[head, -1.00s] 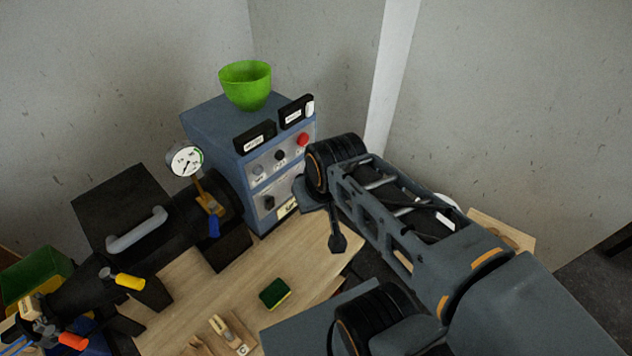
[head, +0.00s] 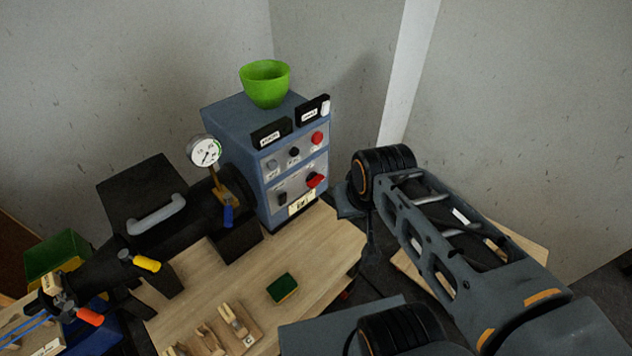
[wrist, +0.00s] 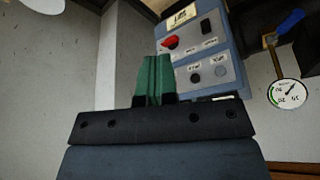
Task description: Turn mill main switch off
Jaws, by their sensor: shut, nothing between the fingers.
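The mill's blue control cabinet (head: 232,118) stands at the back of the wooden table. A red rotary knob (head: 315,180) sits at the lower right of its front panel, the likely main switch. It also shows in the wrist view (wrist: 170,42), which is roughly upside down, just beyond my fingertips. A round red button (head: 317,137) sits above it in the head view. My gripper (wrist: 154,58) has green fingers, shut together and empty, pointing at the panel. They appear apart from the red knob and cover part of the panel. In the head view my arm hides the fingers.
A green bowl (head: 266,84) stands on the cabinet. A pressure gauge (head: 205,151) and the black mill body with a grey handle (head: 156,214) are to the left. A green-yellow sponge (head: 282,288) and wooden blocks (head: 232,322) lie on the table (head: 215,280).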

